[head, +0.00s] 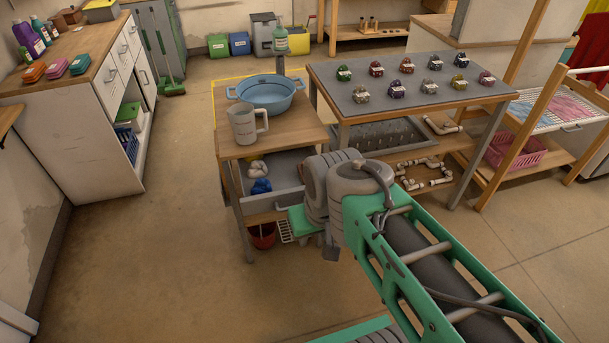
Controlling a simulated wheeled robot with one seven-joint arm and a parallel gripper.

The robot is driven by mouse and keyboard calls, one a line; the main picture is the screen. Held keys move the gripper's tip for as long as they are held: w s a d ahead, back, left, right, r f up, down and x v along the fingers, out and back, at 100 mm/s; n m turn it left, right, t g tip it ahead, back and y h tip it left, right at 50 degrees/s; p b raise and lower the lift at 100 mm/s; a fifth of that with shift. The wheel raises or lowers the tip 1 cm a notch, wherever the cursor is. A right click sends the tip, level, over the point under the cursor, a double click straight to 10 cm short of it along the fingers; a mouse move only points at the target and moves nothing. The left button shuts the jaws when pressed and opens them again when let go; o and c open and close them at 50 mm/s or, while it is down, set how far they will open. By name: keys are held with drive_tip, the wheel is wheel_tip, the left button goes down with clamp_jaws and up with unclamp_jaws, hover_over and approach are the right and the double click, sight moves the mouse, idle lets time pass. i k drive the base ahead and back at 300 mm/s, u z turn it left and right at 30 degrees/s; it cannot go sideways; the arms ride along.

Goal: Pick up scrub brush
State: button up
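I cannot make out a scrub brush for certain in the head view. Several small flat blocks, orange (34,72), pink (56,68) and teal (80,64), lie on the left counter; they are too small to tell whether any is a brush. My arm reaches in from the lower right, its wrist in front of the wooden sink table (293,133). My gripper (331,250) shows only as a small grey part below the wrist, apart from the counter. Its fingers are not clear, and I see nothing held.
A blue basin (266,95) and grey pitcher (246,124) stand on the sink table. A grey-topped table (410,92) with several small coloured lumps is to its right. A red bucket (262,236) sits low beneath. The floor (150,240) at left is open.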

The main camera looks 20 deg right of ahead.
sight(299, 166)
drive_tip(key=u, duration=0.55)
drive_tip(key=i, duration=0.85)
drive_tip(key=u, duration=0.4)
